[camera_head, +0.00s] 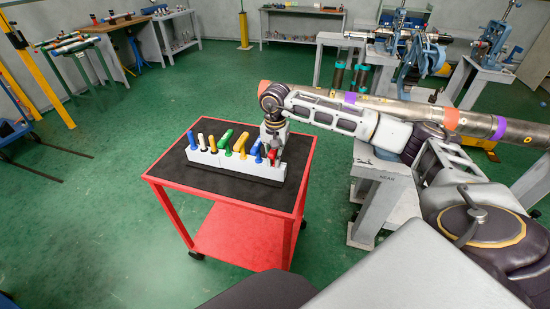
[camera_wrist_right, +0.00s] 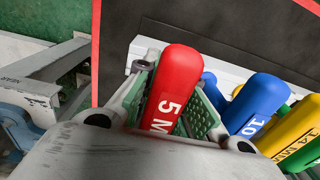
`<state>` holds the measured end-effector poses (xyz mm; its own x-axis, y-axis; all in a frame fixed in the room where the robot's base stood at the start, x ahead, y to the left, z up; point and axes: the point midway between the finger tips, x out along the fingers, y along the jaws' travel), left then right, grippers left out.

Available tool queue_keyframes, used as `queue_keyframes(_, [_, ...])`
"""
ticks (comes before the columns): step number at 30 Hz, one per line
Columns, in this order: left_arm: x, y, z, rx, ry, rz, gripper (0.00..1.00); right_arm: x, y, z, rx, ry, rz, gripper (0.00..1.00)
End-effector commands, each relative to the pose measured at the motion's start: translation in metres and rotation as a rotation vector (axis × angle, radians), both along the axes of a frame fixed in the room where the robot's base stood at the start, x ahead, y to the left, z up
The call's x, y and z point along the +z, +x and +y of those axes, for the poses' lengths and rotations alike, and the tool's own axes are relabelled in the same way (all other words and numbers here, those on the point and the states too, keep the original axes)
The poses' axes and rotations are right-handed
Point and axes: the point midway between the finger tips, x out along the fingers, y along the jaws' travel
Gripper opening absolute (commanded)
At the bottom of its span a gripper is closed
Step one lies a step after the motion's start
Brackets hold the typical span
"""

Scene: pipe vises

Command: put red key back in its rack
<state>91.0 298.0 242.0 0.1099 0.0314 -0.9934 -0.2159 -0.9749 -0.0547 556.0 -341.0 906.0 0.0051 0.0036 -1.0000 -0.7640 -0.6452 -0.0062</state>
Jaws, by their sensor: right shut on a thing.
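The red key (camera_head: 273,156) is at the right end of the white rack (camera_head: 236,165), which stands on the red cart. My right gripper (camera_head: 273,137) comes down from above and is shut on the red key. In the right wrist view, the red handle (camera_wrist_right: 174,86), marked "5 M", sits between the green-padded fingers (camera_wrist_right: 172,105). Its lower end is hidden, so I cannot tell how deep it is in the rack. My left gripper is not in view.
Blue (camera_wrist_right: 256,103), yellow (camera_wrist_right: 298,135) and green handles stand close beside the gripper in the rack. The red cart (camera_head: 240,233) has a black top with free room around the rack. A long pipe (camera_head: 400,108) runs behind my right arm.

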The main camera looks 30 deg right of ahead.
Motion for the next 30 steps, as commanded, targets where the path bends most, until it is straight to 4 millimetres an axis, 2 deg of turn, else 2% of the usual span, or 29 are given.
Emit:
queue_keyframes(11, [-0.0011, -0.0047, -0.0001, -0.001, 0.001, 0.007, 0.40, -0.0051, -0.0026, 0.0009, 0.002, -0.001, 0.010, 0.00])
queue_keyframes(12, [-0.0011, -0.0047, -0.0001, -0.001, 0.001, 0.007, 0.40, -0.0053, -0.0027, 0.0010, 0.002, 0.000, 0.011, 0.14])
queue_keyframes(18, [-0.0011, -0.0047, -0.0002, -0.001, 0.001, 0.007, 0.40, -0.0050, -0.0025, 0.0009, 0.002, -0.001, 0.010, 0.36])
queue_keyframes(30, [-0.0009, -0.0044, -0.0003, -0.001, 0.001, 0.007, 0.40, -0.0005, -0.0010, 0.0004, 0.001, 0.000, 0.004, 0.36])
